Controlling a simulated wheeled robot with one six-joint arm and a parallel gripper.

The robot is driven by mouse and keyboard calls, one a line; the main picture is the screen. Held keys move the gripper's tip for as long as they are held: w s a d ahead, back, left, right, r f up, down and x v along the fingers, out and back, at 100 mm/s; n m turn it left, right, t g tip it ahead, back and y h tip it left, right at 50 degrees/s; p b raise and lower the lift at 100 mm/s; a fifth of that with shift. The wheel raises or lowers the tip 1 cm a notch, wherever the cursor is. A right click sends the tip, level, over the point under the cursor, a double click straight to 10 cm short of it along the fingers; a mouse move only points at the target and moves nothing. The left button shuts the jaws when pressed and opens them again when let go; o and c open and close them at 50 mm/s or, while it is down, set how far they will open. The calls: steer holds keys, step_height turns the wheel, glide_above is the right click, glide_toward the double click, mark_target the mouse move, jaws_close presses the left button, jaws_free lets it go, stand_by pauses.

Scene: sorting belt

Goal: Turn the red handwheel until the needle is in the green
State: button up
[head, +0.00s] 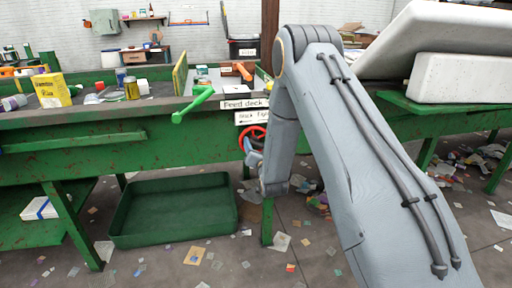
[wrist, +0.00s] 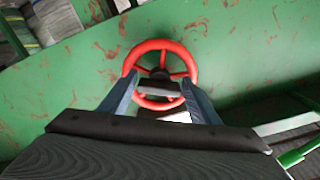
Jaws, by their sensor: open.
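The red handwheel (wrist: 160,48) is mounted on the green side panel of the belt frame. In the head view the handwheel (head: 247,140) shows only in part, behind my arm. My gripper (wrist: 157,92) is open in front of the wheel, its two blue-grey fingers pointing at it on either side of the hub. I cannot tell whether the fingers touch the rim. In the head view my gripper (head: 253,158) is beside the wheel, partly hidden by my wrist. No gauge needle or green zone can be made out in either view.
A sign reading "Feed deck" (head: 244,104) hangs above the wheel, with a green lever (head: 193,104) to its left. A dark green bin (head: 173,239) stands on the floor below. A yellow box (head: 51,90) and other items lie on the belt. Litter covers the floor.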

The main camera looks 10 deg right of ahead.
steer(key=c, duration=0.8)
steer(key=shift+m, duration=0.3)
steer(key=m, duration=0.3)
steer(key=shift+a+r+m, duration=0.1)
steer(key=shift+m, duration=1.9)
steer(key=o, duration=0.8)
